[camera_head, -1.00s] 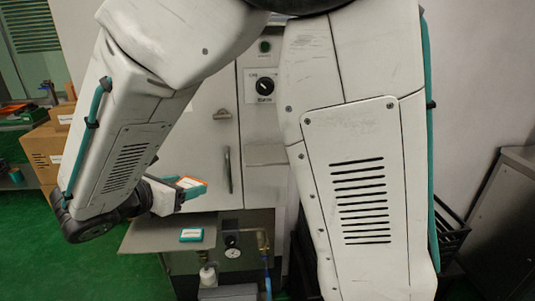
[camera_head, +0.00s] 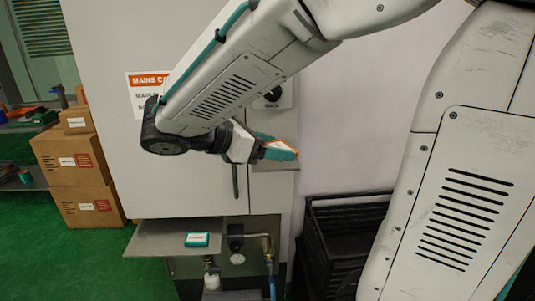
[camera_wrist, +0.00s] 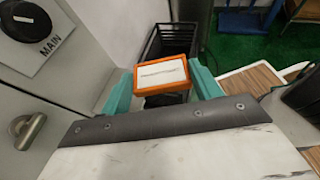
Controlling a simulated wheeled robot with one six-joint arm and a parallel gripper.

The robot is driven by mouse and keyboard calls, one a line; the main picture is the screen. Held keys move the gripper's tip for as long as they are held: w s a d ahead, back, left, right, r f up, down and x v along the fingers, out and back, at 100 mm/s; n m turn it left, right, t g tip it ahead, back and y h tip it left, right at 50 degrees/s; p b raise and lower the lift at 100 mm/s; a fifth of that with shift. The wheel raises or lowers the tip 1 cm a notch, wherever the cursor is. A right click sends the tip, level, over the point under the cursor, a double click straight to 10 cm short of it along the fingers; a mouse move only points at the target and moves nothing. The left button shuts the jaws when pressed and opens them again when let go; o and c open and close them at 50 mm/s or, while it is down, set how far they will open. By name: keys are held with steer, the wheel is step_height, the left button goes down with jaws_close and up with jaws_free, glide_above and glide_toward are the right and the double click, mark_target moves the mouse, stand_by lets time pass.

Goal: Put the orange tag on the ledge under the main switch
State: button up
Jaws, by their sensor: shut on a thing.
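The orange tag (camera_head: 282,147), with a white label face, is held between the teal fingers of my gripper (camera_head: 276,149). In the wrist view the tag (camera_wrist: 161,74) sits between both fingertips, label up. The main switch is a black knob (camera_head: 273,95) on a pale plate, partly behind my arm; its knob (camera_wrist: 24,18) and the word MAIN show at the wrist view's upper left. The grey ledge (camera_head: 275,165) is below the switch on the cabinet front. My gripper is in front of it and hides part of it; I cannot tell if the tag touches it.
A lower shelf (camera_head: 150,240) juts from the cabinet with a teal tag (camera_head: 197,240) on it. A gauge and pipes are beneath. A black crate (camera_head: 345,220) stands right of the cabinet, and cardboard boxes (camera_head: 75,168) are stacked at left. A cabinet handle (camera_wrist: 30,128) is close in the wrist view.

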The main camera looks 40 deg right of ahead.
glide_above(267, 161)
steer(key=shift+s, duration=0.15)
step_height(267, 161, down, 2)
steer(key=shift+a+f, duration=0.1)
steer(key=shift+f, duration=0.05)
step_height(267, 161, down, 4)
steer(key=shift+f, duration=0.35)
steer(key=shift+f, duration=0.15)
steer(key=o, duration=0.7)
